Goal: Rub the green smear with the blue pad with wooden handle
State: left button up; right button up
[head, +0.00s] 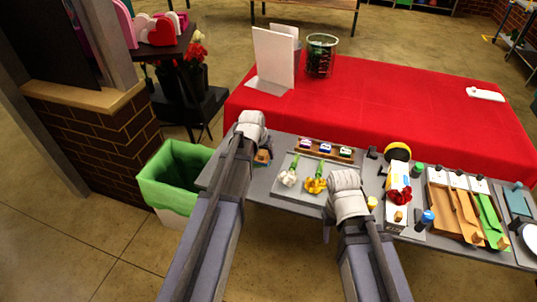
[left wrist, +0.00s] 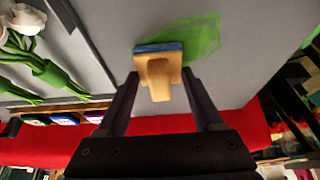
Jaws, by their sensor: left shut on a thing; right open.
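The blue pad with wooden handle (left wrist: 158,72) is between the fingers of my left gripper (left wrist: 160,92) in the left wrist view. The gripper is shut on its handle, and the blue pad edge faces the grey tabletop. The green smear (left wrist: 207,32) spreads beside and beyond the pad, which overlaps its left part in this view. In the head view the wooden handle (head: 263,156) shows beside my left wrist, and my arm hides the smear. My right gripper (head: 328,226) is open, mostly hidden by its arm, near the front table edge.
A tray with white flowers (head: 289,178) and yellow flowers (head: 316,185) lies right of the pad. Small coloured boxes (head: 326,149) stand behind it. A green-lined bin (head: 170,180) stands left of the table. Bottles and wooden trays (head: 452,215) crowd the right side.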

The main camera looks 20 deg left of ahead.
pick_arm(q)
jog(key=shift+a, duration=0.2)
jog(key=shift+w+a+f, duration=0.1)
jog(key=shift+a, duration=1.75)
jog(key=shift+a+f+b, duration=0.15)
jog(key=shift+a+b, duration=0.15)
jog(key=shift+a, duration=1.55)
